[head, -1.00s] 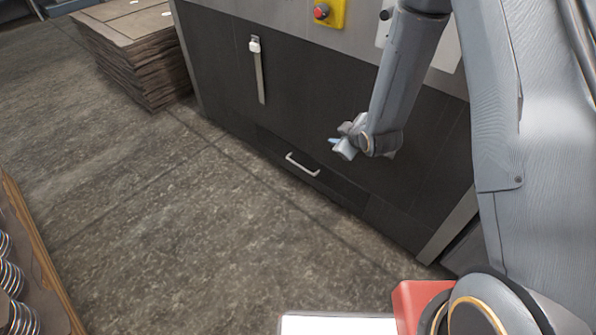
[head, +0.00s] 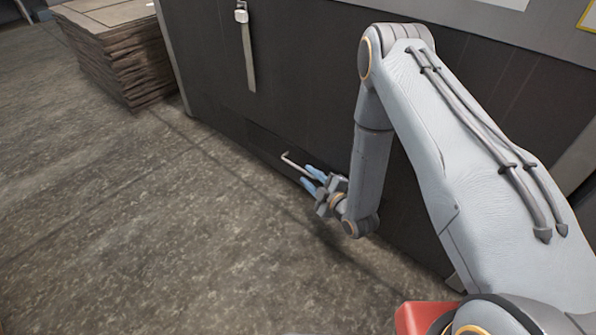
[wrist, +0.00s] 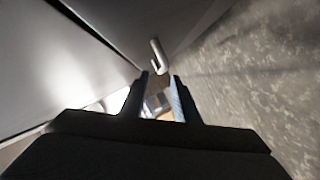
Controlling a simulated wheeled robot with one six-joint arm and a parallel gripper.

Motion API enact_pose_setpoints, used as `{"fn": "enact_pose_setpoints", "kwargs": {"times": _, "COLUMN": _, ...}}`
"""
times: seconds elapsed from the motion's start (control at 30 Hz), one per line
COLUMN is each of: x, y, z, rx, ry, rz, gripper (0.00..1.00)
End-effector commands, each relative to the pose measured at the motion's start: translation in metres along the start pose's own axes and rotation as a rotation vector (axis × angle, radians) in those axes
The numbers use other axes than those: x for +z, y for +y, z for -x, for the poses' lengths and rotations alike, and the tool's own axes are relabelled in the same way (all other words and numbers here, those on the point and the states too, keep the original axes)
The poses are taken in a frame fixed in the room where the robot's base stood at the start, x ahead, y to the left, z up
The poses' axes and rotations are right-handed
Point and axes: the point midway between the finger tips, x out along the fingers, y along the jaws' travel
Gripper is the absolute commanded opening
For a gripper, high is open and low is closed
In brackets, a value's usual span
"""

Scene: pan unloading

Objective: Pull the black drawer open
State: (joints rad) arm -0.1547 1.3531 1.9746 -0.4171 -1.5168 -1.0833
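The black drawer (head: 263,139) is low in the dark front of the machine, close to the floor. Its light bar handle (head: 291,160) shows at the left end, and the right part is hidden behind my gripper (head: 311,180). The gripper is low at the drawer front, with its blue fingertips pointing at the handle. In the wrist view the handle (wrist: 158,57) stands just beyond the tips of my gripper (wrist: 160,76). The two fingers are apart with a gap between them, and nothing shows held there. I cannot tell whether a fingertip touches the handle.
A stack of flat brown boards (head: 118,50) stands on the floor to the left of the machine. A vertical metal lever (head: 247,50) is on the machine front above the drawer. The grey floor (head: 150,240) before the drawer is clear.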

Motion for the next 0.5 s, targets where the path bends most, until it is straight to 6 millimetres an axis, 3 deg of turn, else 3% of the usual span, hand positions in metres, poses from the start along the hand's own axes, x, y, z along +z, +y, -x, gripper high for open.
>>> {"fn": "enact_pose_setpoints", "kwargs": {"times": 0.17, "x": -0.002, "y": -0.006, "z": -0.014, "rx": 0.004, "ry": 0.014, "rz": 0.008, "gripper": 0.28}}
{"fn": "enact_pose_setpoints", "kwargs": {"times": 0.5, "x": -0.001, "y": -0.006, "z": -0.064, "rx": 0.004, "ry": 0.011, "rz": 0.006, "gripper": 0.28}}
